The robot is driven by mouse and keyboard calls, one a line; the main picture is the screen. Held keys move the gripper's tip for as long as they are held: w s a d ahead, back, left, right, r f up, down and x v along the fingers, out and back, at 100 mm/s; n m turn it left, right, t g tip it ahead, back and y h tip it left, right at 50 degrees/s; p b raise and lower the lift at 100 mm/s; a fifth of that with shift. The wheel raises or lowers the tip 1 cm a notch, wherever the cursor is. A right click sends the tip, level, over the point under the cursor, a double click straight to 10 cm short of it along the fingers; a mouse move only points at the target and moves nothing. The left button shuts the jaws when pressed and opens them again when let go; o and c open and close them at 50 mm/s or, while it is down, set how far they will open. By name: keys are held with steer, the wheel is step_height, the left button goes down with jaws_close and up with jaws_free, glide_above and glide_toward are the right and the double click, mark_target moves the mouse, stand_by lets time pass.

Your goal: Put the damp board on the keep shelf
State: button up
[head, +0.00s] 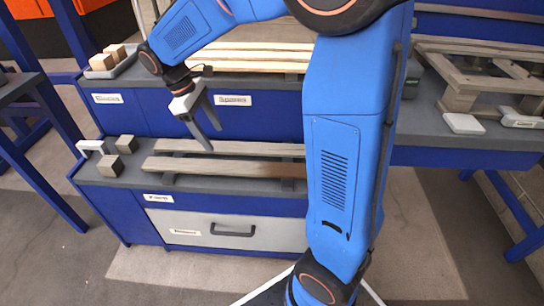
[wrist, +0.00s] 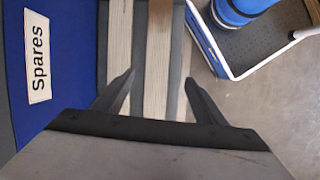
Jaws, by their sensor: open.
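My gripper (head: 213,138) is open, its fingers pointing down just above the boards on the lower shelf. In the wrist view the spread fingers (wrist: 160,77) straddle a pale board (wrist: 158,45), with nothing visibly held. A second board (wrist: 118,45) lies to its left, and part of another strip shows at right. In the head view the lower shelf carries a rear board (head: 250,147) and a front board (head: 230,167), lying on dark supports. No label clearly reads "keep"; the lower front label (head: 158,198) is too small to read.
The upper shelf, labelled Spares (head: 233,99), holds several long boards (head: 255,57) and a tray of wooden blocks (head: 112,60). Loose blocks (head: 110,166) sit left on the lower shelf, above a drawer (head: 235,232). A slatted pallet (head: 465,83) lies on the right bench.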

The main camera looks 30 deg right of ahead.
steer(key=s+d+r+m+t+y, duration=0.1)
steer(key=s+d+m+t, duration=0.2)
steer(key=s, duration=0.9)
steer(key=s+d+r+m+t+y, duration=0.2)
steer(key=s+d+m+t, duration=0.2)
steer(key=s, duration=0.8)
steer(key=d+m, duration=0.2)
steer(key=shift+r+m, duration=0.15)
steer(key=shift+m, duration=0.25)
